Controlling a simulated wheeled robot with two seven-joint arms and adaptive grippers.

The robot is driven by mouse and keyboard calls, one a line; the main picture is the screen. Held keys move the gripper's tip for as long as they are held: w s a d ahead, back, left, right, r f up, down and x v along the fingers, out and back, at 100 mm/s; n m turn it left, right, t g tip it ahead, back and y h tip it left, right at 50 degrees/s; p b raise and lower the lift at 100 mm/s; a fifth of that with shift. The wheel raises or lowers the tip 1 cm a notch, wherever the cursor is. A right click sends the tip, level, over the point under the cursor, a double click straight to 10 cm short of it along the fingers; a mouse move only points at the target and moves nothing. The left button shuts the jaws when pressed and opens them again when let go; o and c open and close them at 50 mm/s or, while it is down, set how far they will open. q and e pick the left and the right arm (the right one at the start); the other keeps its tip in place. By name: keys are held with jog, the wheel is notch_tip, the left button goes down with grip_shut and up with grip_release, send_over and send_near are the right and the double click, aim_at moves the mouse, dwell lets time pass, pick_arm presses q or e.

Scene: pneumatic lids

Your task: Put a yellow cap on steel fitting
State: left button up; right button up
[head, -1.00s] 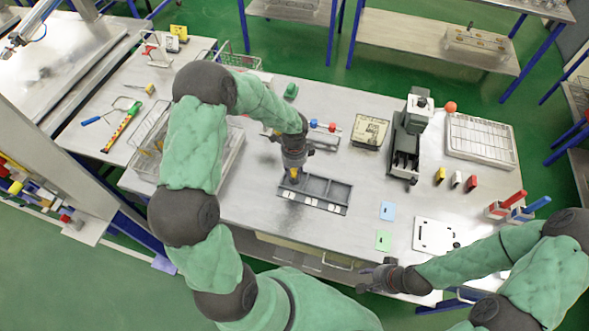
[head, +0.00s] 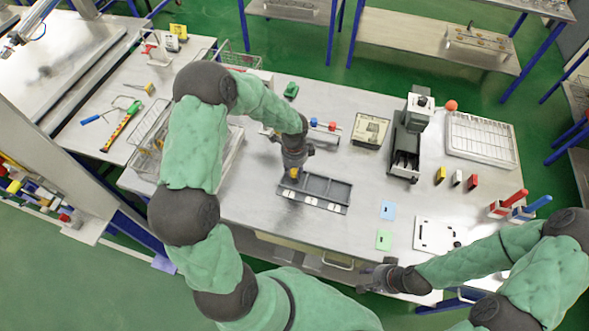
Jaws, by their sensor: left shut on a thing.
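My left gripper (head: 293,165) points down over the left part of a grey compartment tray (head: 335,189). It is shut on a small yellow cap (head: 294,173), which shows just below the fingers. I cannot tell whether the cap touches the tray. Steel fittings cannot be made out clearly; a small rack with a blue and a red cap (head: 332,126) stands behind the gripper. My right gripper (head: 368,279) is off the front edge of the table, empty; its fingers look spread apart.
A dark machine (head: 408,140) and a beige box (head: 369,130) stand right of the tray. A white slotted tray (head: 480,140) is at the back right. Blue (head: 387,210) and green (head: 383,240) cards lie at the front. A wire basket (head: 150,135) stands at the left.

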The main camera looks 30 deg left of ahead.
pick_arm(q)
jog(key=shift+f+b, duration=0.5)
jog(key=shift+f, duration=0.15)
dwell(0.3)
jog(key=o, duration=0.8)
jog(key=shift+c, duration=0.2)
jog(key=o, duration=0.4)
jog(key=shift+r, duration=0.1)
jog(key=shift+r+p, duration=2.75)
jog(key=shift+r, duration=0.75)
jog(key=shift+s+f, duration=0.1)
jog(key=shift+f, duration=0.05)
